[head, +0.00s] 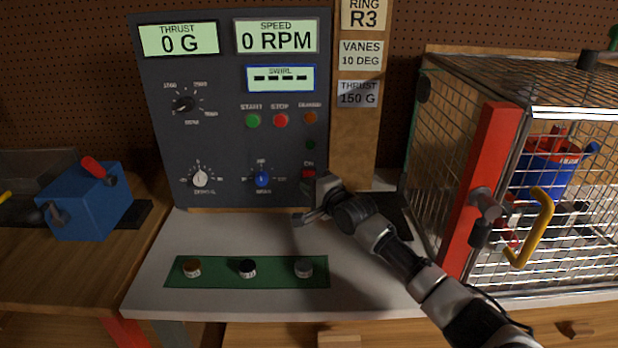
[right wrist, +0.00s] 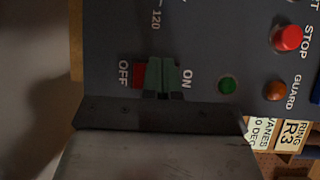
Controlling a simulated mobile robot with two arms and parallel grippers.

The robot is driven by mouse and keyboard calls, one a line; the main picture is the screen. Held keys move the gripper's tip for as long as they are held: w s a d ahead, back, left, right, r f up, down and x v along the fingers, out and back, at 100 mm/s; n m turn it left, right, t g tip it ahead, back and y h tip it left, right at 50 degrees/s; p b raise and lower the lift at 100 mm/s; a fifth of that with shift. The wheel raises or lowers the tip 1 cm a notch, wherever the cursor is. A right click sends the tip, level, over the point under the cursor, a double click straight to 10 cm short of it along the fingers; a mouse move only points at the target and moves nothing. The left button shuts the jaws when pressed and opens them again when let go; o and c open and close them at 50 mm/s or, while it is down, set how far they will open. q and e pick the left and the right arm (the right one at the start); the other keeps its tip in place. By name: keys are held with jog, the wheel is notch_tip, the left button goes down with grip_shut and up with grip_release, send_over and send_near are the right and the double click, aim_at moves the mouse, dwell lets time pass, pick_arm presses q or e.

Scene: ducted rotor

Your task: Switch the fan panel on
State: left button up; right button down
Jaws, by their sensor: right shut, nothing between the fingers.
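The fan panel (head: 225,110) is a dark upright board. Its displays read 0 G and 0 RPM, and the swirl display shows dashes. The power switch (head: 308,174) is at its lower right, by an ON label, partly behind my right gripper (head: 312,203). My left gripper is not in view.
Start (head: 253,121) and stop (head: 281,120) buttons sit above the knobs. A wire cage (head: 455,140) with a red post (head: 485,180) and yellow handle (head: 540,230) stands right. A blue box (head: 88,205) is left.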

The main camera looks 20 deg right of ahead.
jog(key=shift+s+a+f+p, duration=0.15)
jog(key=shift+s+f+p, duration=0.05)
jog(key=shift+s+p, duration=0.2)
jog(key=shift+s+a+f+p, duration=0.1)
jog(key=shift+s+f+p, duration=0.05)
jog(key=shift+s+p, duration=0.25)
jog(key=s+p, duration=0.1)
jog(key=s+a+f+p, duration=0.1)
jog(key=s, duration=0.1)
jog(key=s+f+p, duration=0.1)
jog(key=shift+s+a+p, duration=0.15)
jog(key=shift+p, duration=0.25)
jog(key=shift+f, duration=0.1)
